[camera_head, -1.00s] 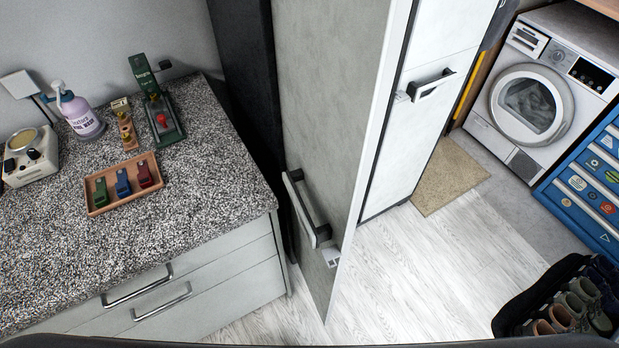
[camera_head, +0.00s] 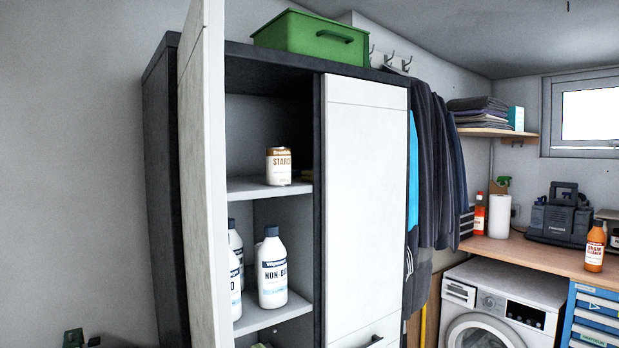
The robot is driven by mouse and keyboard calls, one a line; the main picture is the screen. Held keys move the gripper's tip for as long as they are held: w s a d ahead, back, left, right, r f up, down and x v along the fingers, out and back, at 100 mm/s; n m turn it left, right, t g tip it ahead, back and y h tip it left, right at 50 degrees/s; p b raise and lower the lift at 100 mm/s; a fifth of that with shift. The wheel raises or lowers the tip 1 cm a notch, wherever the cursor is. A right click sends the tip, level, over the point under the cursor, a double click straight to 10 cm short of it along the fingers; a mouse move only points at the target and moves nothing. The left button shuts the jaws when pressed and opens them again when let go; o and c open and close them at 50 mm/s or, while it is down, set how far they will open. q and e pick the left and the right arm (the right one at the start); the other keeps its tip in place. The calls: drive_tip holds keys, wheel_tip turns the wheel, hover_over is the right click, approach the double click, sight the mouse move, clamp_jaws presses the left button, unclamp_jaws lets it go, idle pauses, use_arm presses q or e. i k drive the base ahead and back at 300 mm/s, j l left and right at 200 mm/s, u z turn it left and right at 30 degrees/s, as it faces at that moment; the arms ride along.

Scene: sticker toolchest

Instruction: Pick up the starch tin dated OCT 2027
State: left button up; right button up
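A starch tin (camera_head: 279,167), white with a brown-orange top band and the word STARCH partly visible, stands upright on the upper shelf (camera_head: 252,190) of the open cabinet. No date can be read on it from here. Something small and yellowish lies behind it to the right, too hidden to identify. Neither of my grippers shows in the head view.
The open cabinet door (camera_head: 205,180) stands on the left, edge toward me. White bottles, one of them a NON-BIO bottle (camera_head: 272,268), stand on the lower shelf. The right door (camera_head: 365,200) is shut. A green bin (camera_head: 311,40) sits on top, and dark clothes (camera_head: 433,165) hang at right.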

sight(279, 161)
drive_tip(key=l+u, duration=0.2)
drive_tip(key=i+l+u, duration=0.15)
drive_tip(key=l+u, duration=0.25)
drive_tip(key=i+l+u, duration=0.15)
drive_tip(key=u, duration=0.2)
drive_tip(key=l+u, duration=0.4)
drive_tip(key=i+l, duration=0.05)
drive_tip(key=l, duration=0.05)
